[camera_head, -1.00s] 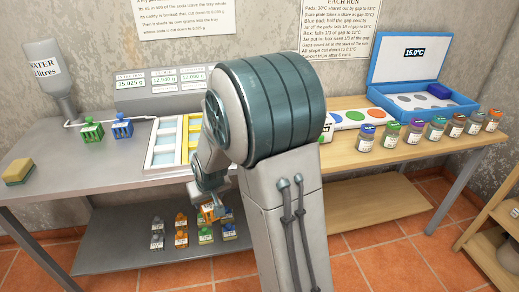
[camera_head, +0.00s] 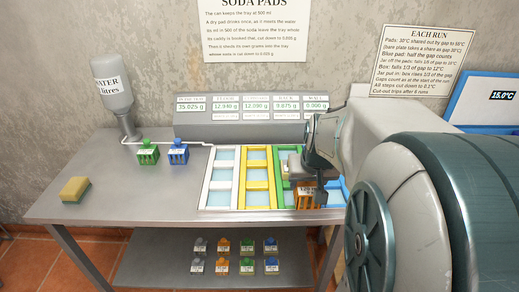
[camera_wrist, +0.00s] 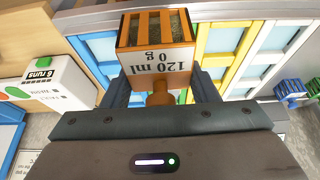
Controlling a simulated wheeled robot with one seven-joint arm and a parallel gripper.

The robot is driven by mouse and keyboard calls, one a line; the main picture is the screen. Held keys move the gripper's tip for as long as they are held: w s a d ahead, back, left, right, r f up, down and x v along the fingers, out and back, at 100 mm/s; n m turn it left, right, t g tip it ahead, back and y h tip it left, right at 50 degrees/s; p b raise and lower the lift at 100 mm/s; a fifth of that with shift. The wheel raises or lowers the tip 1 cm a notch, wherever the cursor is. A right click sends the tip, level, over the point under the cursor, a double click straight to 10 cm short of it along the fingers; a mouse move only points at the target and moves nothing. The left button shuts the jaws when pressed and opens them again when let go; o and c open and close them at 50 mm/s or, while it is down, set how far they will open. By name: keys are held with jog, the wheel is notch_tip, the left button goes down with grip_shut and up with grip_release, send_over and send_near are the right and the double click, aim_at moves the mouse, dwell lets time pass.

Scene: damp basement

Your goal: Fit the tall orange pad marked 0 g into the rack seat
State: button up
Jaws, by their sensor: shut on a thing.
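The tall orange pad (camera_head: 308,200) hangs in my gripper (camera_head: 306,184) over the right part of the coloured tray frames. In the wrist view the pad (camera_wrist: 155,30) is an orange slatted cage with a pale label reading "120 ml 0 g" upside down. My gripper (camera_wrist: 160,90) is shut on its orange knob. The frames on the bench are white (camera_head: 206,188), yellow (camera_head: 243,180), green (camera_head: 279,172) and blue (camera_head: 343,190). The pad and my arm hide parts of the green and blue ones. I cannot tell which place is the rack seat, or whether the pad touches a frame.
A sponge (camera_head: 75,189) lies at the left. A grey readout box (camera_head: 240,124) stands behind. Small pads (camera_head: 223,266) fill part of the lower shelf.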

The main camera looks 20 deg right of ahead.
jog(key=w+f, duration=0.2)
jog(key=w, duration=0.1)
jog(key=w+d+f, duration=0.1)
jog(key=w, duration=0.2)
jog(key=w+d+f, duration=0.1)
jog(key=w+f, duration=0.1)
jog(key=w, duration=0.1)
jog(key=shift+w+f+p, duration=0.1)
jog(key=shift+f+p, duration=0.2)
jog(key=shift+f, duration=2.05)
jog(key=shift+f, duration=0.1)
jog(key=shift+f, duration=0.15)
jog(key=o, duration=1)
jog(key=shift+a+f, duration=0.1)
jog(key=shift+a, duration=0.05)
